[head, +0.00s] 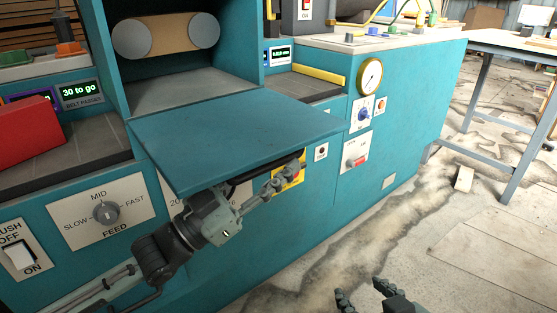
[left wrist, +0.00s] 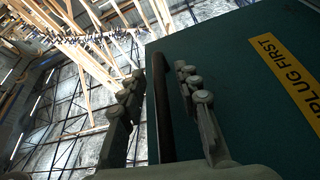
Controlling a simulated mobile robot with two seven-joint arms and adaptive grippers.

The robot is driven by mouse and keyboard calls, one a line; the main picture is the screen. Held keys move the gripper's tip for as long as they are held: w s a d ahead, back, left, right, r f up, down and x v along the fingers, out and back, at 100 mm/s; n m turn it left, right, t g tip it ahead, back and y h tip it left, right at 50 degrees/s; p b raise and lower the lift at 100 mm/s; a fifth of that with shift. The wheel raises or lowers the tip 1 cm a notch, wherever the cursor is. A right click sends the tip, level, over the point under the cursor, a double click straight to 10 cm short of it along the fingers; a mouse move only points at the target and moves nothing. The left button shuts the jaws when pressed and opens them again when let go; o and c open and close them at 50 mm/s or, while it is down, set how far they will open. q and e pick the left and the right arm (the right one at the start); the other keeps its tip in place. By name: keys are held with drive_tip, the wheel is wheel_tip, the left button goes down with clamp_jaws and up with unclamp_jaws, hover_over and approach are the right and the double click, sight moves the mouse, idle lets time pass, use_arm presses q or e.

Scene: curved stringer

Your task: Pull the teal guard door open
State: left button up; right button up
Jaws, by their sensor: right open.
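The teal guard door (head: 235,135) is folded down on the teal machine and lies about level, leaving the bay above it open. Its dark bar handle (left wrist: 161,110) shows in the left wrist view, beside the door's outer face (left wrist: 220,60). My left gripper (head: 283,178) is under the door's front part. In the left wrist view its two fingers (left wrist: 163,90) stand apart on either side of the handle, with gaps visible. My right gripper (head: 362,292) is open and empty at the bottom edge of the head view, away from the door.
Inside the bay is a sanding belt (head: 167,36) on rollers. A red box (head: 25,132) sits on the left ledge. A feed knob (head: 106,212), a gauge (head: 370,77) and switches line the machine front. A metal table (head: 500,60) stands at right; floor before it is mostly clear.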

use_arm(q)
drive_tip(key=shift+w+d+r, duration=0.15)
drive_tip(key=shift+d, duration=0.15)
clamp_jaws()
idle(0.3)
